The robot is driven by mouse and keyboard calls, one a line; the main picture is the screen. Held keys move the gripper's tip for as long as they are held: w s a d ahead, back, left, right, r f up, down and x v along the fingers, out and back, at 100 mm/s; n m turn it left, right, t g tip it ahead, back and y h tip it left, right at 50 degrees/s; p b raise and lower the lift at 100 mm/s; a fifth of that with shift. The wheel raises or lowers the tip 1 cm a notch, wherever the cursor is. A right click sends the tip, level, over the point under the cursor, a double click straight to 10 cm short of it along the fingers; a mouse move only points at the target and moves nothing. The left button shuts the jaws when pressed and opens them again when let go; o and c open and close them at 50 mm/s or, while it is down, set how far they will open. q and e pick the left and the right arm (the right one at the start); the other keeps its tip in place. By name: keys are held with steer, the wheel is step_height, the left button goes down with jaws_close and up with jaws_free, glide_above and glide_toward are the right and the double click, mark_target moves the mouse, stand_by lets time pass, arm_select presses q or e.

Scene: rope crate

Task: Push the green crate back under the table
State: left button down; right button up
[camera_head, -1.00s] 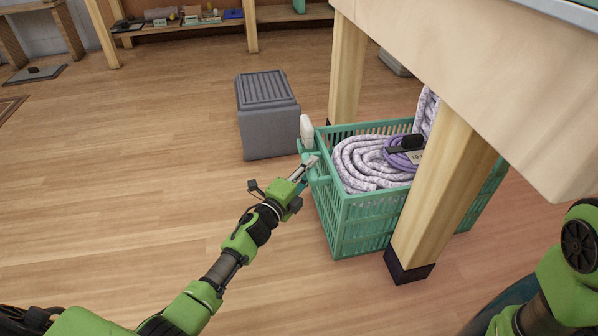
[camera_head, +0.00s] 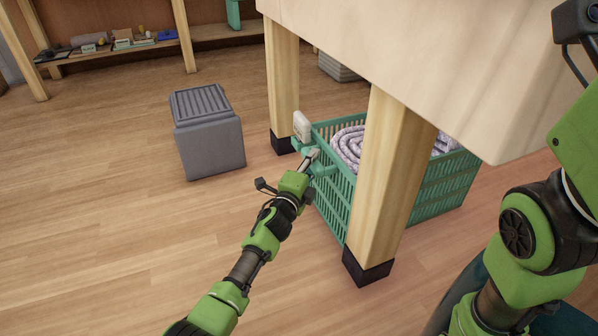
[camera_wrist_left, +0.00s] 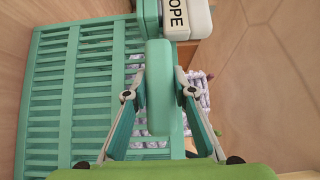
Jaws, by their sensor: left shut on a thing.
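The green crate (camera_head: 440,188) stands on the floor mostly under the table (camera_head: 420,60), between two wooden legs. Its handle end is close to the line of the legs. The near leg hides part of its side. A white and purple rope (camera_head: 347,146) lies coiled inside. My left gripper (camera_head: 311,157) is at the crate's handle end. In the left wrist view my left gripper (camera_wrist_left: 160,84) has its fingers on both sides of the green handle (camera_wrist_left: 158,60), shut on it. A white tag (camera_wrist_left: 187,18) with the letters "OPE" stands beyond it. My right gripper is out of view.
The near table leg (camera_head: 388,180) is close to the crate's side, and the far leg (camera_head: 283,85) stands behind the handle end. A grey stool (camera_head: 208,135) stands to the left. A low shelf (camera_head: 130,52) holds small items.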

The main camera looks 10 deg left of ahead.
arm_select(q)
steer(key=shift+w+d+b, duration=0.3)
steer(key=shift+w+d, duration=0.1)
steer(key=shift+d, duration=0.3)
steer(key=shift+w+d+b, duration=0.25)
steer(key=shift+w+d, duration=0.1)
steer(key=shift+d, duration=0.3)
steer(key=c, duration=1.7)
jaws_free()
steer(key=shift+a, duration=0.1)
steer(key=v, duration=1.2)
